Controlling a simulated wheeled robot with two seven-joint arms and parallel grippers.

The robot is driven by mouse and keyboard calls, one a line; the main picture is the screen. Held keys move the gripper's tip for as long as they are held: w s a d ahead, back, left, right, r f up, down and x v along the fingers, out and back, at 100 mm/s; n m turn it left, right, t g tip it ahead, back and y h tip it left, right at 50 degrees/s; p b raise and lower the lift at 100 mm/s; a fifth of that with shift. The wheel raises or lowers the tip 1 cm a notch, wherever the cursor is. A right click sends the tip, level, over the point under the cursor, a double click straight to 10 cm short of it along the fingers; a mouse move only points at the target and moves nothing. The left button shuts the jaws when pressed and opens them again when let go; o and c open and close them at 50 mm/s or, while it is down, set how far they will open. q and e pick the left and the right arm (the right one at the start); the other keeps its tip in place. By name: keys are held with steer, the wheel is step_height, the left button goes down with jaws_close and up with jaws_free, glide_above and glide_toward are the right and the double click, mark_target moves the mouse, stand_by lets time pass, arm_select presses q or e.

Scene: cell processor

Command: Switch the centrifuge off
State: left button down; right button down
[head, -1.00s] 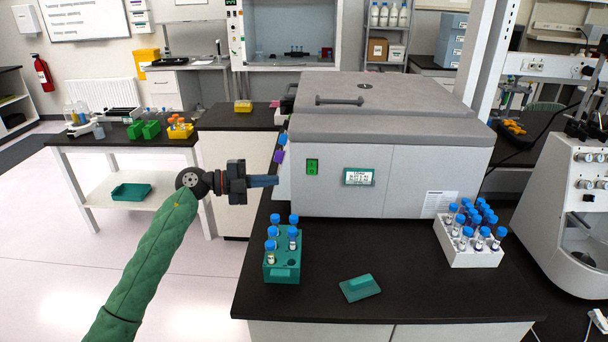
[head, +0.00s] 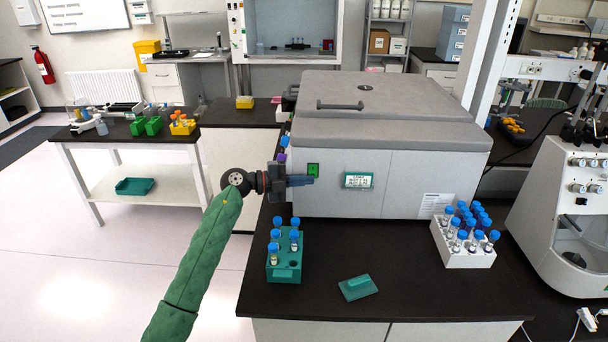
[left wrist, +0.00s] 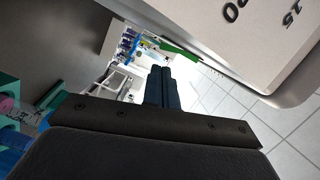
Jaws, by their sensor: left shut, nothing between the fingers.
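The centrifuge (head: 425,175) is a large grey box on the black bench, with its lid (head: 415,95) down. A green rocker switch (head: 313,169) sits on the left part of its front face, beside a small lit display (head: 358,180). My left gripper (head: 312,181) is shut and empty, its fingers pointing right, just in front of and slightly below the switch. I cannot tell if they touch it. In the left wrist view the shut fingers (left wrist: 162,88) point toward a green strip (left wrist: 180,52) at the edge of a pale panel. My right gripper is not in view.
A green tube rack (head: 285,272) stands on the bench below my left gripper. A white tube rack (head: 465,257) stands to the right. A flat green piece (head: 358,287) lies between them. A white machine (head: 560,220) stands at far right.

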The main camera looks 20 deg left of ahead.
arm_select(q)
steer(key=shift+w+a+f, duration=0.2)
steer(key=shift+w, duration=0.45)
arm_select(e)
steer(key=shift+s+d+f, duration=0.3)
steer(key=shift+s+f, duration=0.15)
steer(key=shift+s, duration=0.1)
arm_select(q)
steer(key=shift+f, duration=0.1)
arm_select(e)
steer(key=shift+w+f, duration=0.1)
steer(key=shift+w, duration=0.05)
arm_select(q)
steer(key=shift+w+a+m+b, duration=0.1)
steer(key=shift+w+m+b, duration=0.15)
steer(key=shift+m+b, duration=0.25)
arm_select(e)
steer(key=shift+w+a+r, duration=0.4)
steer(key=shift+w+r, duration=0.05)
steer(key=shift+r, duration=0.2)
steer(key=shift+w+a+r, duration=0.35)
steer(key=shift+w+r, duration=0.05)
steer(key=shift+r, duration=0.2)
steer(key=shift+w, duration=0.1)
